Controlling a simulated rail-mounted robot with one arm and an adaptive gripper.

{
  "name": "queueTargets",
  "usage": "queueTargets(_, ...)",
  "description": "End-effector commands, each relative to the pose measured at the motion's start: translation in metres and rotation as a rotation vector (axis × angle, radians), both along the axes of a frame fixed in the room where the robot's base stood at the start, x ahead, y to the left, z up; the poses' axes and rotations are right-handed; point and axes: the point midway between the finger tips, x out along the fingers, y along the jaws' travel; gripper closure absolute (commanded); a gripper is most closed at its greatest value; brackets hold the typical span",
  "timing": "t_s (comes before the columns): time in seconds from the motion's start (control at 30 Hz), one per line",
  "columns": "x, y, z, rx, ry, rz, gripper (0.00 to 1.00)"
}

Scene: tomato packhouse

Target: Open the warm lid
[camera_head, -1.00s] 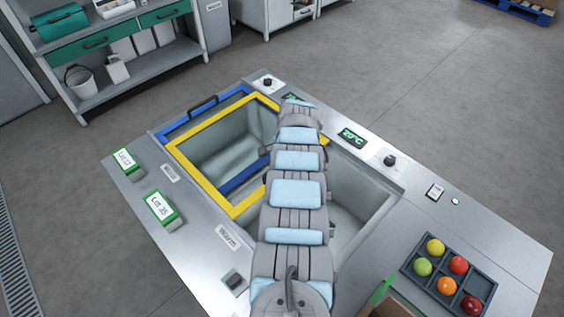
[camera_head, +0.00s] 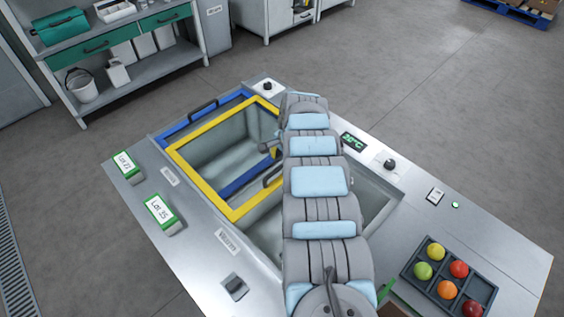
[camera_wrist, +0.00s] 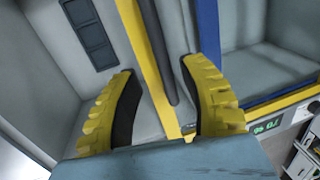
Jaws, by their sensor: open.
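The yellow-framed clear lid (camera_head: 203,187) lies over the left part of the sunken well in the counter. Its dark bar handle (camera_head: 272,176) shows partly beside my arm. In the wrist view, the yellow frame bar (camera_wrist: 146,62) and the dark handle (camera_wrist: 160,45) run between the two yellow fingers of my gripper (camera_wrist: 158,68). The fingers are open, one on each side; I cannot tell whether they touch the handle. My arm hides the lid's right side in the head view. A blue-framed lid (camera_head: 173,134) with its own handle lies at the far left.
The well's right part (camera_head: 372,190) is uncovered. Two lot tags (camera_head: 160,211) sit on the left counter edge. A dark tray (camera_head: 419,251) of colored tomatoes is at the right. Knobs (camera_head: 391,164) and a green temperature display (camera_head: 354,142) line the far counter edge.

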Motion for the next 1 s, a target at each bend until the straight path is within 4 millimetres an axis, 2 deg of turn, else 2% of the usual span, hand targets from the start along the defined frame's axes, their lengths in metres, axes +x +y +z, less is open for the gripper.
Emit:
queueTargets(0.73, -0.007, -0.011, 0.066, -0.002, -0.003, -0.003, 0.57)
queueTargets(1.0, -0.011, -0.013, 0.079, 0.0, 0.001, -0.003, 0.57)
